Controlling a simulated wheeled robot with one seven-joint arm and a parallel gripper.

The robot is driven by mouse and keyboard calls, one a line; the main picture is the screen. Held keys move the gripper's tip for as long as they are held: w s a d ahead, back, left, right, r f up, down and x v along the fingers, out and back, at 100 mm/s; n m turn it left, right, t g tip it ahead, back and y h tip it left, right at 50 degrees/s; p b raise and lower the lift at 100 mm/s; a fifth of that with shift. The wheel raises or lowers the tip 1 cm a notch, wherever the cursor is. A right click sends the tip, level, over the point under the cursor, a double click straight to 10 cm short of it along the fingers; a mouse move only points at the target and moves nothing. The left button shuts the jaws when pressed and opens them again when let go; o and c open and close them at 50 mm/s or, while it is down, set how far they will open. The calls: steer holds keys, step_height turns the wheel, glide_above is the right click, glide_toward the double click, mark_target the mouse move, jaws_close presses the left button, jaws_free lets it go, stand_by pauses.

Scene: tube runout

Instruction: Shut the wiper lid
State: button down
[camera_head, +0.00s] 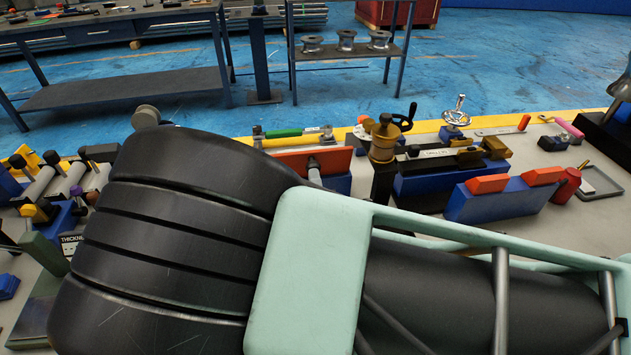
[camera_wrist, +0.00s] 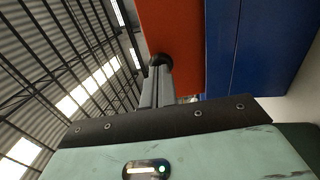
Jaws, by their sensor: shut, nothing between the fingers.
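The wiper lid, an orange-red flat panel (camera_head: 336,160), stands raised and tilted above its blue base (camera_head: 338,184) in the head view. In the wrist view the lid (camera_wrist: 172,28) fills the top middle, with the blue base (camera_wrist: 262,45) to its right. My gripper (camera_wrist: 160,62) is shut and empty, its dark fingertips in front of the orange panel or against it; I cannot tell whether they touch. In the head view the grey fingers (camera_head: 313,165) show before the lid's face. My arm hides the lower front of the base and the lid's left part.
Right of the lid stand a brass-coloured post (camera_head: 384,140) and a blue block with orange pieces (camera_head: 495,202). A red cylinder (camera_head: 566,186) and a grey tray (camera_head: 600,183) lie farther right. A green-handled tool (camera_head: 284,133) lies behind. Clutter fills the left bench.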

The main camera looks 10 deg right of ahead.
mark_target(312, 162)
steer(key=shift+w+r+g+p, duration=0.35)
steer(key=shift+r+g+p, duration=0.3)
steer(key=shift+p, duration=0.65)
steer(key=shift+w+r+g+p, duration=0.4)
steer(key=shift+r+p, duration=0.3)
steer(key=shift+p, duration=0.55)
steer(key=w+r+g+p, duration=0.1)
steer(key=g+p, duration=0.1)
steer(key=p, duration=0.1)
steer(key=w+g+p, duration=0.1)
steer(key=p, duration=0.1)
steer(key=w+r+g+p, duration=0.1)
steer(key=p, duration=0.2)
steer(key=shift+w+g, duration=0.15)
steer(key=shift+g, duration=0.2)
steer(key=w+g+p, duration=0.2)
steer(key=p, duration=0.1)
steer(key=shift+w+r+g, duration=0.2)
steer(key=shift+g, duration=0.1)
steer(key=w+f+g+b, duration=0.1)
steer(key=w+f+g, duration=0.3)
steer(key=w+g, duration=0.4)
steer(key=shift+w+b, duration=0.2)
steer(key=shift+b, duration=0.15)
